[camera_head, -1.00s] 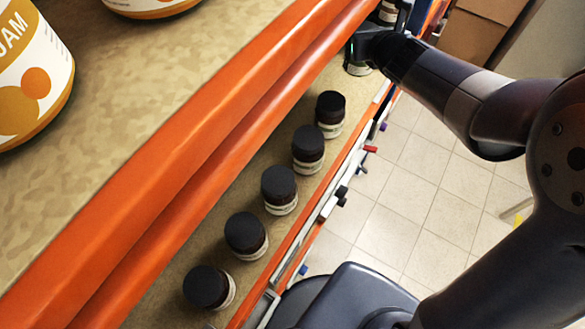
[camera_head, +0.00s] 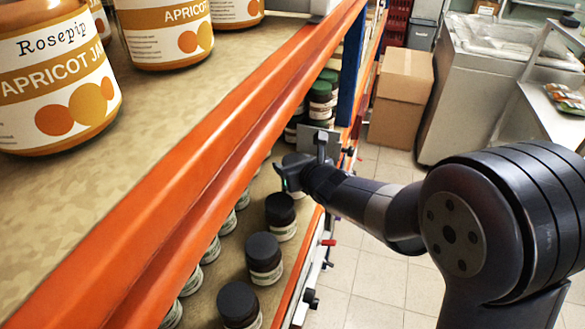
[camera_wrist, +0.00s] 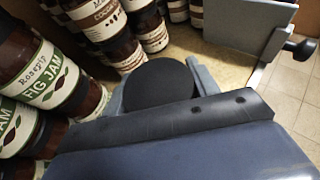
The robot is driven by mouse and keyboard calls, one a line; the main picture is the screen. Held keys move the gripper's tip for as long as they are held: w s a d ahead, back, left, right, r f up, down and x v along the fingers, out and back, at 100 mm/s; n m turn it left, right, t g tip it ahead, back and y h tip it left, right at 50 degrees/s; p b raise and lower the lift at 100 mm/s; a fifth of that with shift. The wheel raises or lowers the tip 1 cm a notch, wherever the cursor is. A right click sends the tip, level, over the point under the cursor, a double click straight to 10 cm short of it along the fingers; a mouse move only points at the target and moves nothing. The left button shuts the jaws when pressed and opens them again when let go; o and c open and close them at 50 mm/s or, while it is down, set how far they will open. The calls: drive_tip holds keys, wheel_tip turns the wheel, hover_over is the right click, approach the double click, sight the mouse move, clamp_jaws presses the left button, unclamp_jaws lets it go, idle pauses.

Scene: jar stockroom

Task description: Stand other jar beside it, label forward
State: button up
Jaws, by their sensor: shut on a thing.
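My gripper (camera_wrist: 160,92) is shut on a jar (camera_wrist: 158,80) with a round black lid. In the wrist view I look down on the lid; its body and label are hidden, and I cannot tell whether it touches the shelf. In the camera_head view my gripper (camera_head: 286,177) is over the lower shelf, past a row of black-lidded jars (camera_head: 263,254). The held jar is not clear there. Fig jam jars (camera_wrist: 42,68) stand left of the held jar in the wrist view. More labelled jars (camera_wrist: 100,25) stand beyond it.
An orange shelf beam (camera_head: 215,130) runs above the lower shelf, close to my gripper. A grey plate (camera_wrist: 245,22) stands at the far right of the wrist view. A cardboard box (camera_head: 400,95) stands on the floor beyond.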

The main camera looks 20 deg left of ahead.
drive_tip(key=shift+f, duration=0.25)
drive_tip(key=shift+f+b, duration=0.55)
drive_tip(key=shift+b, duration=0.15)
drive_tip(key=shift+s+d+f, duration=0.1)
drive_tip(key=shift+d+f, duration=0.05)
drive_tip(key=shift+f, duration=0.15)
drive_tip(key=o, duration=1.5)
drive_tip(key=shift+f+b, duration=0.25)
drive_tip(key=shift+b, duration=0.05)
drive_tip(key=shift+r+p, duration=0.8)
drive_tip(key=shift+p, duration=0.3)
drive_tip(key=b+v, duration=0.1)
drive_tip(key=v, duration=1.1)
drive_tip(key=shift+r, duration=0.15)
